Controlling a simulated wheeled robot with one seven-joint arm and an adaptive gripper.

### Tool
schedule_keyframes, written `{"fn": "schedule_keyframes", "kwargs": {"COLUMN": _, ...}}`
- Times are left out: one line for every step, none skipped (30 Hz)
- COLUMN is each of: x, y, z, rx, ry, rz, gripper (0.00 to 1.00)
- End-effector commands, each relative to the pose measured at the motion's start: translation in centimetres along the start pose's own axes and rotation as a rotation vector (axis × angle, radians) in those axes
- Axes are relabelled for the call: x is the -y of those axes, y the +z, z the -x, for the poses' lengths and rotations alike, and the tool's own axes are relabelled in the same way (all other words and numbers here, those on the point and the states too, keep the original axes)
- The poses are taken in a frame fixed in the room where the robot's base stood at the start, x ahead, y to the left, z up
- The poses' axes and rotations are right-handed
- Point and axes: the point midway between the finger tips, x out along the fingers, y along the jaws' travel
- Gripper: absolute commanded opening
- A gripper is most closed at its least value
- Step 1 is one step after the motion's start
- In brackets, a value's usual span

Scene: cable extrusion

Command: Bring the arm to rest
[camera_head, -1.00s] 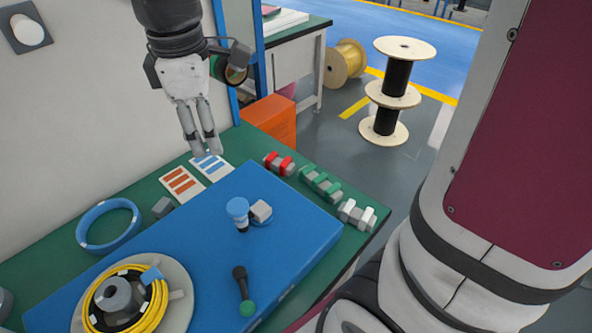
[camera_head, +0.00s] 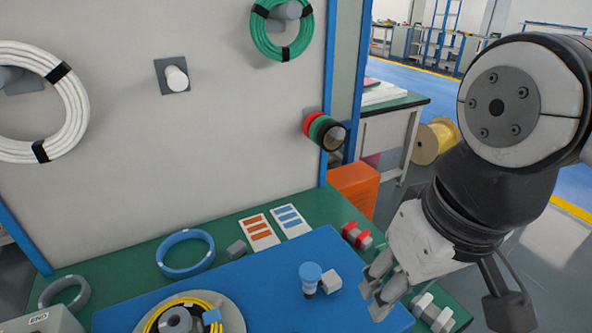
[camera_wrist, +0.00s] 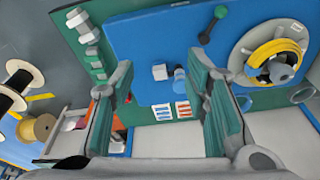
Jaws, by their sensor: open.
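My gripper (camera_head: 372,297) is at the lower right in the head view, pointing down and left over the right part of the blue mat (camera_head: 262,262). Its two fingers are apart, with nothing seen between them. In the wrist view the fingers (camera_wrist: 160,72) stand wide apart at left and right, with the blue mat beyond them. My arm comes in from the right edge of the head view and is bent at a large round joint. A blue-capped piece (camera_head: 310,277) and a small grey block (camera_head: 331,281) sit on the mat, left of the gripper.
A reel with yellow cable (camera_head: 198,312) is on the mat. A blue ring (camera_head: 186,253) and two cards (camera_head: 275,229) lie on the green bench. Cable coils (camera_head: 45,105) hang on the wall panel.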

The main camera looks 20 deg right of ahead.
Motion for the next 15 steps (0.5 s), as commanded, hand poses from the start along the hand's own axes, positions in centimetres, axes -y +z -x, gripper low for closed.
{"fn": "schedule_keyframes", "kwargs": {"x": 0.0, "y": 0.0, "z": 0.0, "rx": 0.0, "ry": 0.0, "rz": 0.001, "gripper": 0.43}}
{"fn": "schedule_keyframes", "kwargs": {"x": 0.0, "y": 0.0, "z": 0.1, "rx": -0.001, "ry": 0.0, "rz": 0.001, "gripper": 0.43}}
{"fn": "schedule_keyframes", "kwargs": {"x": 0.0, "y": -0.1, "z": 0.2, "rx": -0.003, "ry": 0.0, "rz": 0.002, "gripper": 0.43}}
{"fn": "schedule_keyframes", "kwargs": {"x": 0.0, "y": -0.1, "z": 0.5, "rx": -0.006, "ry": 0.001, "rz": 0.002, "gripper": 0.43}}
{"fn": "schedule_keyframes", "kwargs": {"x": 0.0, "y": -0.1, "z": 0.8, "rx": -0.01, "ry": 0.001, "rz": 0.002, "gripper": 0.43}}
{"fn": "schedule_keyframes", "kwargs": {"x": 0.0, "y": -0.3, "z": 1.5, "rx": -0.019, "ry": 0.002, "rz": 0.003, "gripper": 0.43}}
{"fn": "schedule_keyframes", "kwargs": {"x": 0.0, "y": -0.4, "z": 2.0, "rx": -0.028, "ry": 0.003, "rz": 0.003, "gripper": 0.43}}
{"fn": "schedule_keyframes", "kwargs": {"x": 0.0, "y": -0.5, "z": 2.7, "rx": -0.037, "ry": 0.004, "rz": 0.004, "gripper": 0.43}}
{"fn": "schedule_keyframes", "kwargs": {"x": -0.1, "y": -0.7, "z": 3.7, "rx": -0.052, "ry": 0.005, "rz": 0.005, "gripper": 0.43}}
{"fn": "schedule_keyframes", "kwargs": {"x": -0.1, "y": -0.8, "z": 4.4, "rx": -0.064, "ry": 0.006, "rz": 0.005, "gripper": 0.43}}
{"fn": "schedule_keyframes", "kwargs": {"x": -0.1, "y": -0.9, "z": 5.1, "rx": -0.075, "ry": 0.007, "rz": 0.006, "gripper": 0.43}}
{"fn": "schedule_keyframes", "kwargs": {"x": -0.1, "y": -1.1, "z": 5.9, "rx": -0.09, "ry": 0.008, "rz": 0.006, "gripper": 0.43}}
{"fn": "schedule_keyframes", "kwargs": {"x": -0.1, "y": -1.2, "z": 6.5, "rx": -0.1, "ry": 0.009, "rz": 0.007, "gripper": 0.43}}
{"fn": "schedule_keyframes", "kwargs": {"x": -0.1, "y": -1.3, "z": 7.1, "rx": -0.11, "ry": 0.009, "rz": 0.007, "gripper": 0.43}}
{"fn": "schedule_keyframes", "kwargs": {"x": -0.1, "y": -1.4, "z": 7.7, "rx": -0.123, "ry": 0.01, "rz": 0.008, "gripper": 0.43}}
